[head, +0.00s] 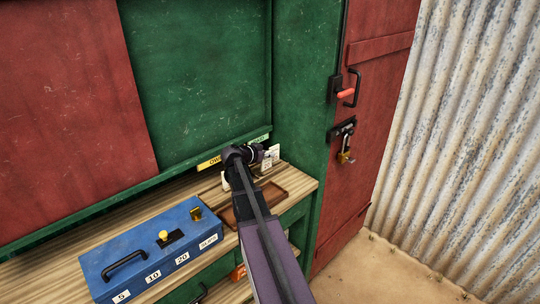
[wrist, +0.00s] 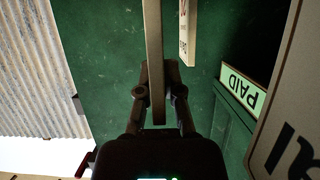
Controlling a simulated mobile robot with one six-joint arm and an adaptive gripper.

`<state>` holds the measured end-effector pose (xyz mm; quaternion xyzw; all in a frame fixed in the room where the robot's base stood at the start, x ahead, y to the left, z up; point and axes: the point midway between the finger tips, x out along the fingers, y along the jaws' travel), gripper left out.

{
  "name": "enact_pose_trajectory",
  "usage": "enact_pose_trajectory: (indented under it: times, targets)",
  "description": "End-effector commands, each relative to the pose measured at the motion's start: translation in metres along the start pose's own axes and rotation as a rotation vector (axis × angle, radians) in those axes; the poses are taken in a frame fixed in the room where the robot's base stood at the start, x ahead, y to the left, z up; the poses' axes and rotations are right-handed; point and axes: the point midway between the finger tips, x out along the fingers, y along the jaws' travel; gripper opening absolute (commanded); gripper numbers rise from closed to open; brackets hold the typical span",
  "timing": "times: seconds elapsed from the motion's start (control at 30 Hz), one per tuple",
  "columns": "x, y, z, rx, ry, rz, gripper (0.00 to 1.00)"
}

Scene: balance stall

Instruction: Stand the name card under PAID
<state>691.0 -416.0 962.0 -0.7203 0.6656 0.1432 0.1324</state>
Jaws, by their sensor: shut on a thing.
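My gripper (wrist: 158,95) is shut on a pale name card (wrist: 153,50), seen edge-on between the fingers in the wrist view. Its writing is hidden from there. In the head view my gripper (head: 262,153) is at the back right of the counter, in front of the labels. In the head view the PAID label (head: 261,140) is partly hidden behind my gripper. Next to it is a yellow label (head: 209,164) beginning "OW".
Another card (wrist: 187,30) and a large, close lettered card (wrist: 300,110) flank the PAID label in the wrist view. A brown tray (head: 295,197) lies on the wooden counter (head: 60,272). A blue cash box (head: 140,262) stands at the front left.

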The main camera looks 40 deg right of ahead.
Motion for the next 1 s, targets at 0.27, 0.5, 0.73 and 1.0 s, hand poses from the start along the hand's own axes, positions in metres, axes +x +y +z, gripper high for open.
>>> enact_pose_trajectory:
  times: [0.27,0.5,0.73,1.0]
  targets:
    - [0.001,0.000,0.003,0.000,0.000,0.000,0.42]
    - [0.001,0.000,0.003,0.000,0.000,0.000,0.43]
    - [0.000,0.000,0.002,0.000,0.000,-0.001,0.43]
    - [-0.017,0.000,-0.002,-0.001,0.000,-0.001,0.43]
